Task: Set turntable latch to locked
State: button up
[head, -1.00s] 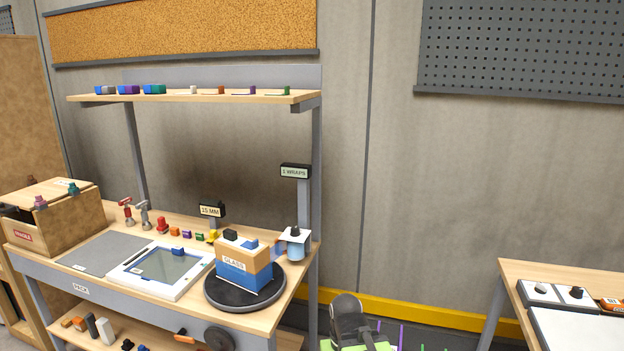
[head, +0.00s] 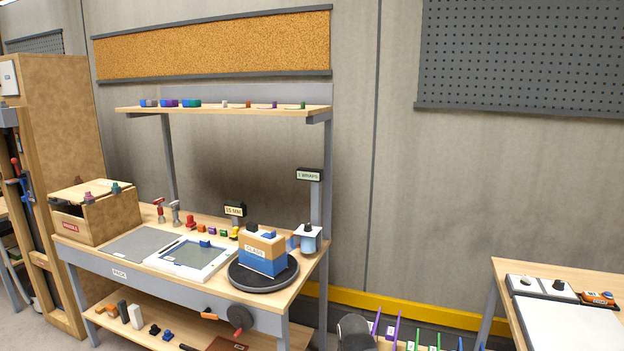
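The black round turntable (head: 247,283) sits at the right end of the packing bench in the head view. A blue and tan box labelled as glass (head: 262,261) stands on it, with small dark and blue pieces on its top. I cannot make out the turntable's latch or its setting at this size. Below the bench's front edge is a dark round knob or disc (head: 240,317) with an orange-handled item (head: 209,314) beside it.
The packing bench (head: 180,284) carries a wooden crate (head: 108,216), a grey mat (head: 138,243) and a white framed panel (head: 160,266). A white dispenser (head: 308,240) stands behind the turntable. Another table (head: 508,292) is at right. Floor between them is partly hidden.

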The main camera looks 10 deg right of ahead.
aim_at(205, 313)
jog(key=u, duration=0.1)
jog(key=i, duration=0.9)
jog(key=z, duration=0.1)
